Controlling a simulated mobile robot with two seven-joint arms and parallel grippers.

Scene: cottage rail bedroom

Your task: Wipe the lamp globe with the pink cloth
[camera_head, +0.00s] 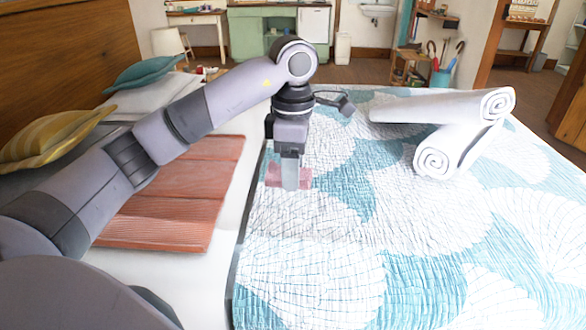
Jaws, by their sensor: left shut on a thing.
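My left gripper (290,182) points straight down above the patterned quilt. It is shut on the pink cloth (303,178), which shows on both sides of the fingers. The cloth is at or just above the quilt; I cannot tell whether it touches. I cannot make out a lamp globe in this view. My right gripper is not in view.
The bed's teal and white quilt (430,260) fills the right and front, with its front part clear. Rolled white towels (440,110) lie at the back right. A folded orange blanket (170,220) lies below my left arm, near pillows and a yellow striped cushion (45,140).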

